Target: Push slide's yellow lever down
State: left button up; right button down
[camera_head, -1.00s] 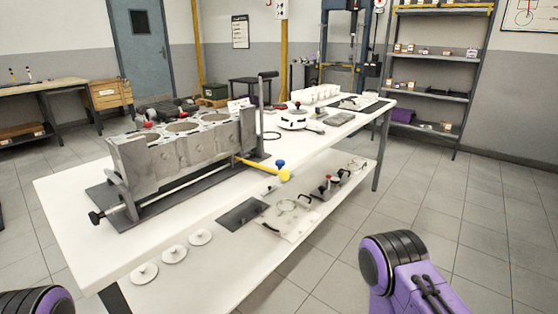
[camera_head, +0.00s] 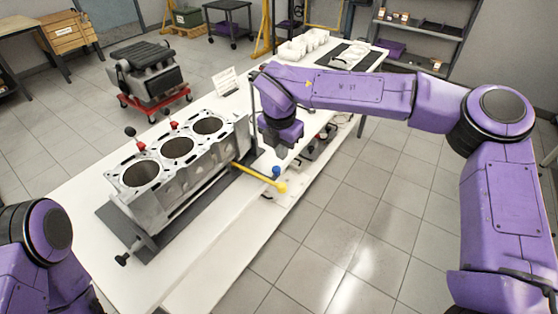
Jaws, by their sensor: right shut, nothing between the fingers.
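The yellow lever (camera_head: 258,177) sticks out to the right from the near side of the slide (camera_head: 150,240) under the engine block (camera_head: 180,165). It ends in a yellow knob, and a blue knob (camera_head: 276,172) sits beside that end. My right arm reaches in from the right. Its gripper (camera_head: 281,152) points down, shut and empty, just above the blue knob and the lever's end. A small gap seems to show between them, but I cannot tell the exact distance. My left arm shows only as purple links at the lower left; its gripper is out of view.
The white table (camera_head: 75,205) carries the block, a small sign (camera_head: 226,82) and white parts at its far end. A lower shelf (camera_head: 215,270) juts out below. A red wheeled dolly (camera_head: 155,100) with an engine stands behind. The floor at right is clear.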

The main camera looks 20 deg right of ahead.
jog(key=p, duration=0.5)
send_near(282, 185)
jog(key=f, duration=0.7)
jog(key=shift+w+d, duration=0.3)
jog(key=shift+w, duration=0.1)
